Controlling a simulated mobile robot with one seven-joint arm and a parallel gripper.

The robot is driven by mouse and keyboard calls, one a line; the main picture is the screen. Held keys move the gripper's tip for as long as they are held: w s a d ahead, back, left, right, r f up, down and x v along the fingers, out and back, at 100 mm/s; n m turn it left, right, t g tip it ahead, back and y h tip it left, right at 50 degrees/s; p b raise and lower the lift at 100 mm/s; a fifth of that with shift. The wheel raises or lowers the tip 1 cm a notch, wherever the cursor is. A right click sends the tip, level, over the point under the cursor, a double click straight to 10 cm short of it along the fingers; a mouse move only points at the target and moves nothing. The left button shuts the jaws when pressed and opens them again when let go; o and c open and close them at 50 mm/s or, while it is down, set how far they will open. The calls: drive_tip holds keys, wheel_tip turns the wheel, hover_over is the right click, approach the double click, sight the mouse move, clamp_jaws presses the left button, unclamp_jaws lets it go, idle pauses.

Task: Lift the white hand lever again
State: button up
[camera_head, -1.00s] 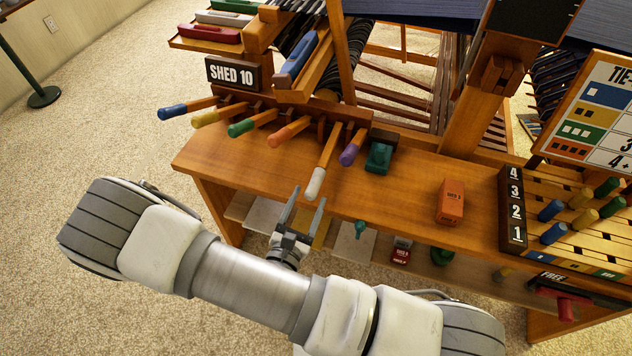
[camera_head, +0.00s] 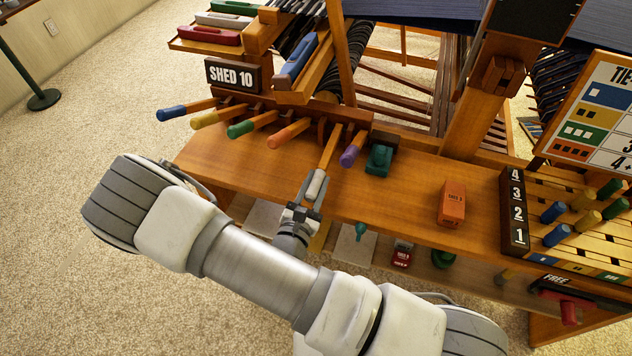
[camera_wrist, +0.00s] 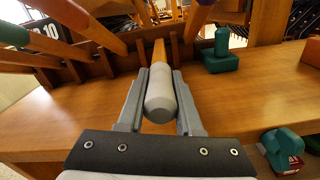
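The white hand lever (camera_head: 315,184) sticks out from the front of the loom, a wooden bar with a rounded white grip. My gripper (camera_head: 314,186) is at its end, with one finger on each side of the grip. In the wrist view, the white grip (camera_wrist: 160,95) lies lengthwise between the two grey fingers (camera_wrist: 160,100). The fingers look open, with narrow gaps beside the grip; whether either one touches it is hard to tell.
An orange lever (camera_head: 288,134) is to the left and a purple lever (camera_head: 350,157) to the right. A green block (camera_head: 378,160) and an orange box (camera_head: 452,203) stand on the wooden bench (camera_head: 410,190). A sign (camera_head: 232,75) reads SHED 10.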

clamp_jaws()
idle(1.0)
